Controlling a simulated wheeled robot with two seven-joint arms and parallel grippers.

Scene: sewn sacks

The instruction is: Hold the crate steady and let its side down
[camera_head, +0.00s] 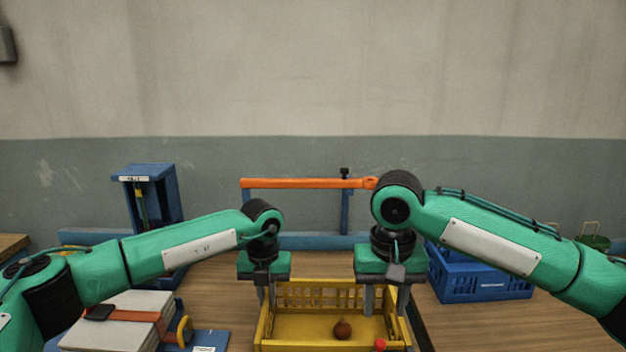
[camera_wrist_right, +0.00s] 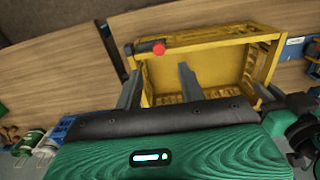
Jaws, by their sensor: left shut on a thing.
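The yellow crate (camera_head: 318,286) stands on the wooden table at the bottom middle of the head view, its walls upright. It also shows in the right wrist view (camera_wrist_right: 215,38). A red knob (camera_head: 380,345) sits at the crate's right side; in the wrist view the knob (camera_wrist_right: 158,48) ends a dark lever. My left gripper (camera_head: 267,298) is shut on the crate's left wall, its fingertips partly hidden. My right gripper (camera_head: 385,300) is open, its fingers apart on either side of the crate's right wall.
A blue crate (camera_head: 485,278) stands to the right. A strapped pile of pale sacks (camera_head: 118,322) lies at lower left. A blue stand (camera_head: 150,200) and an orange bar (camera_head: 305,183) on blue posts stand behind. Bare table (camera_head: 225,285) shows left of the yellow crate.

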